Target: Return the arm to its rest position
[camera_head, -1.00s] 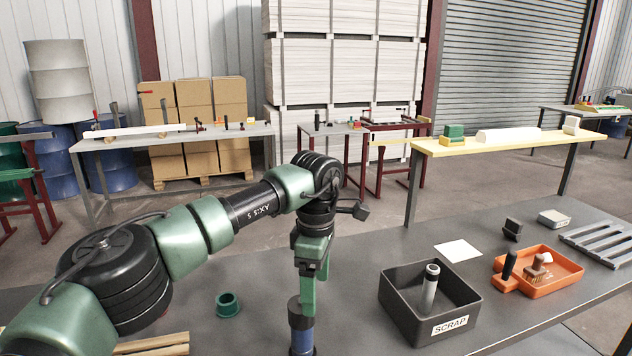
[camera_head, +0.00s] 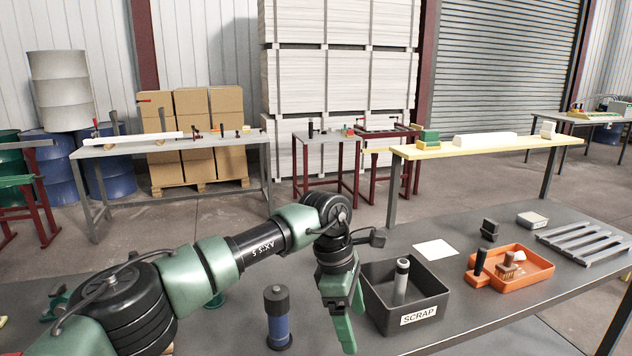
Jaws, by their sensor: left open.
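My left arm comes in from the left over the grey workbench (camera_head: 470,270). Its gripper (camera_head: 345,322) has green fingers pointing down, just left of the black scrap bin (camera_head: 410,317). It is open, with nothing seen between the fingers. A blue cylinder with a black cap (camera_head: 278,320) stands upright on the bench to the left of the gripper, apart from it. My right gripper is not in view.
An orange tray (camera_head: 530,268) with brushes, a white sheet (camera_head: 435,250) and a grey slatted rack (camera_head: 585,243) lie to the right. A green ring (camera_head: 216,300) is partly hidden behind my arm.

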